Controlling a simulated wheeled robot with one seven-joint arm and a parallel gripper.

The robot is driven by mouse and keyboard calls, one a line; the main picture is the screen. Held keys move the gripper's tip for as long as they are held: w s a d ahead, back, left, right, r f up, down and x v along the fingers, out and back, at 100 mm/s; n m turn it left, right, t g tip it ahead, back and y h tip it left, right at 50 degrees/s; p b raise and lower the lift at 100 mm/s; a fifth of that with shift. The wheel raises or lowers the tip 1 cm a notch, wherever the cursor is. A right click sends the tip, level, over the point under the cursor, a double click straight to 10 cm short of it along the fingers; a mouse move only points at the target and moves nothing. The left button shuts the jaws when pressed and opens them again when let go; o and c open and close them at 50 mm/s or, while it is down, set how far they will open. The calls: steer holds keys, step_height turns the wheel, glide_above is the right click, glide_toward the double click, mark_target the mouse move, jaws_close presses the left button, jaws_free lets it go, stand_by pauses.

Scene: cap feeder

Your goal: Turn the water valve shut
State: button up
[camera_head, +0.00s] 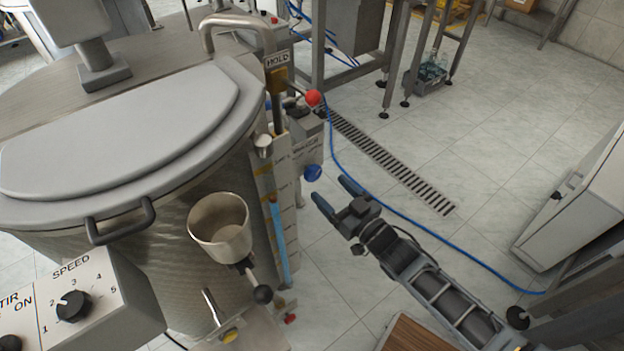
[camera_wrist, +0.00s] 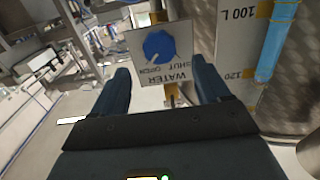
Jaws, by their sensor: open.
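The water valve is a round blue knob (camera_wrist: 159,46) on a pale plate (camera_wrist: 138,44) marked WATER, SHUT and OPEN in the wrist view. A small white mark on the knob points to the lower left, near the OPEN lettering. In the head view the knob (camera_head: 312,173) shows at the right side of the big steel tank. My gripper (camera_head: 335,193) is open and empty, its two dark blue fingers just right of and below the knob. In the wrist view the fingers of my gripper (camera_wrist: 162,74) lie either side of the plate's lower part, apparently apart from the knob.
The steel tank (camera_head: 190,270) with its level scale and blue sight tube (camera_head: 279,245) stands close left. A red ball handle (camera_head: 313,97) is behind the knob. A metal cup (camera_head: 220,228) sticks out nearer. Open floor lies to the right, crossed by a blue hose (camera_head: 430,228).

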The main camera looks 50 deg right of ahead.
mark_target(315, 175)
steer(key=x, duration=0.6)
steer(key=shift+w+p, duration=0.2)
steer(key=shift+p, duration=0.15)
steer(key=shift+c, duration=0.2)
steer(key=c, duration=1)
